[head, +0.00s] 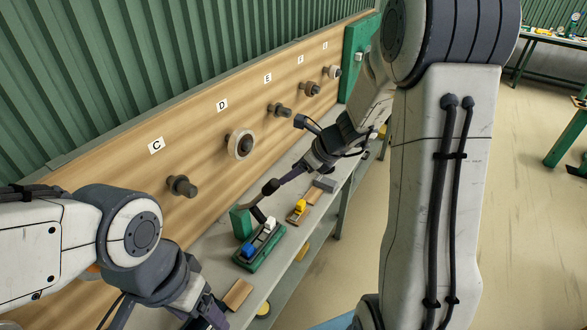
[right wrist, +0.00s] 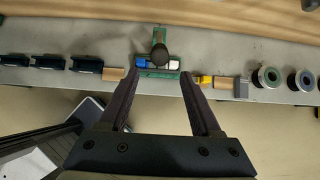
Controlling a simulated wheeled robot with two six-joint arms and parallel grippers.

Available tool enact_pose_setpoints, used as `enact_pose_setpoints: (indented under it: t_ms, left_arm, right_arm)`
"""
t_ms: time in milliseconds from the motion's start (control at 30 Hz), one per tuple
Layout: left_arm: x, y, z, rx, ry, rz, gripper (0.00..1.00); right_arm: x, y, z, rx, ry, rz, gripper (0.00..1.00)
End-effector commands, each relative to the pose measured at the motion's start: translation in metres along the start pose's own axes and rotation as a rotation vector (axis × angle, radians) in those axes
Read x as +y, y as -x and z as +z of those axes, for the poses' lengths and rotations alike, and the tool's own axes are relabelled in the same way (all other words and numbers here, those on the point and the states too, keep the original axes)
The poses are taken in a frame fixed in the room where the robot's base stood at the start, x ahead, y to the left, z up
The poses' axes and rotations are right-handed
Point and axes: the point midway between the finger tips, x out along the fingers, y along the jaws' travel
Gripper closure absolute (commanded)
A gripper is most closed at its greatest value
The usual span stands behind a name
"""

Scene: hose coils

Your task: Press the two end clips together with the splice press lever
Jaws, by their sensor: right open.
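The green splice press (head: 262,258) stands on the grey shelf. The press lever ends in a dark round knob (head: 270,187) and stands raised above the bed. My right gripper (head: 284,181) is open beside the knob. In the right wrist view the knob (right wrist: 160,55) shows between the spread fingertips, with no visible grip on it. My left gripper (head: 210,310) is low at the bottom edge, its jaws partly cut off.
A yellow piece (head: 299,207) on a brown block lies just right of the press. Another brown block (head: 238,294) lies to its left. Pegs stick out of the lettered wooden board (head: 215,120) behind. Spools (right wrist: 268,77) and dark holders (right wrist: 47,62) line the shelf.

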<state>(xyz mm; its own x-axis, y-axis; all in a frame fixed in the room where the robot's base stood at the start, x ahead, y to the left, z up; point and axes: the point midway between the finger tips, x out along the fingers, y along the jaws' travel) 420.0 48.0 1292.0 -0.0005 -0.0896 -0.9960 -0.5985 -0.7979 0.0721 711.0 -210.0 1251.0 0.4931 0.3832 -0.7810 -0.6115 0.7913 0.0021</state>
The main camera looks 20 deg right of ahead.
Motion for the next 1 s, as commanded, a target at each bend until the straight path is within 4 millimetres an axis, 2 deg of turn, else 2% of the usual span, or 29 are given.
enact_pose_setpoints:
  t_ms: [100, 800, 1000]
  left_arm:
    - [-0.001, -0.009, 0.001, 0.000, -0.001, 0.000, 0.27]
    - [-0.003, -0.042, 0.002, 0.000, -0.003, 0.000, 0.27]
    - [-0.003, -0.043, 0.002, 0.000, -0.003, 0.000, 0.27]
  right_arm:
    - [0.001, -0.013, -0.002, 0.000, 0.002, 0.002, 0.35]
    - [0.001, -0.068, -0.001, 0.001, 0.006, 0.001, 0.35]
    - [0.001, -0.072, 0.000, 0.000, 0.005, 0.001, 0.35]
